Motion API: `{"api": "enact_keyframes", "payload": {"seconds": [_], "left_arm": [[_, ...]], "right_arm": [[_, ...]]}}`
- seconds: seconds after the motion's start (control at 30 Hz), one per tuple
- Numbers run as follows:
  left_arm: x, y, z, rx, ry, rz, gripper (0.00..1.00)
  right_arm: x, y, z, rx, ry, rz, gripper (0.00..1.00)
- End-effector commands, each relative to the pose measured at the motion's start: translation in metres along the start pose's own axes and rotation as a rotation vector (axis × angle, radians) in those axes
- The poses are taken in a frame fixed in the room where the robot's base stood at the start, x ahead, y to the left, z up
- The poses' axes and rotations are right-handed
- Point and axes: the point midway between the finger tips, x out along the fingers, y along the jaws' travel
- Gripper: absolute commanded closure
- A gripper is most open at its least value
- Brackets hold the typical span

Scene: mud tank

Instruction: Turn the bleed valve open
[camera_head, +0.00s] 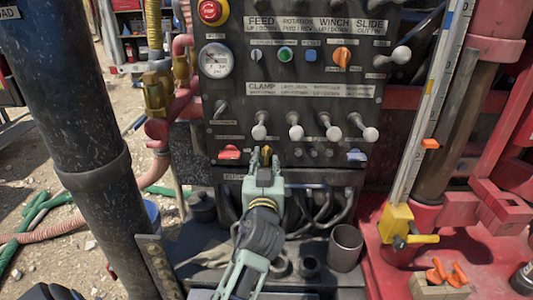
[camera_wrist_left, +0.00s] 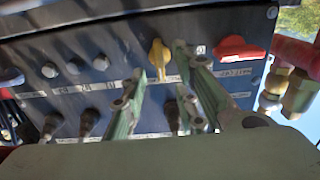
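My left gripper (camera_head: 265,158) reaches up to the lower row of the dark control panel (camera_head: 300,135). Its fingers are apart, with a small yellow valve handle (camera_head: 266,150) at the gap between the tips. The wrist view, which is upside down, also shows the yellow handle (camera_wrist_left: 160,56) beyond and between the green fingers (camera_wrist_left: 162,82); I cannot tell whether they touch it. A red handle (camera_head: 229,152) sits just left of it, also in the wrist view (camera_wrist_left: 238,48). The labels are too small to tell which handle is the bleed valve. My right gripper is not in view.
Several white-knobbed levers (camera_head: 295,130) stick out above the gripper. A blue handle (camera_head: 357,155) is at the right. Hoses and a dark cup (camera_head: 345,247) lie below. A thick black column (camera_head: 75,100) stands at the left, a red machine frame (camera_head: 490,190) at the right.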

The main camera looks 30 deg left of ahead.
Motion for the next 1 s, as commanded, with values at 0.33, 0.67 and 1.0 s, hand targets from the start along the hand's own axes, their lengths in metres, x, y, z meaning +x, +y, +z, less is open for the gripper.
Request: {"api": "enact_keyframes", "payload": {"seconds": [0.33, 0.67, 1.0], "left_arm": [[0.032, 0.0, 0.0, 0.0, -0.001, 0.0, 0.73], [0.032, 0.0, 0.001, 0.0, -0.001, 0.0, 0.82], [0.031, 0.0, 0.001, 0.0, -0.001, 0.0, 1.0]], "right_arm": [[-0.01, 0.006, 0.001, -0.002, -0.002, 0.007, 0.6], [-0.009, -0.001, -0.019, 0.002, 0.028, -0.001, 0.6], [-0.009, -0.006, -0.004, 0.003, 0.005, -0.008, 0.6]]}}
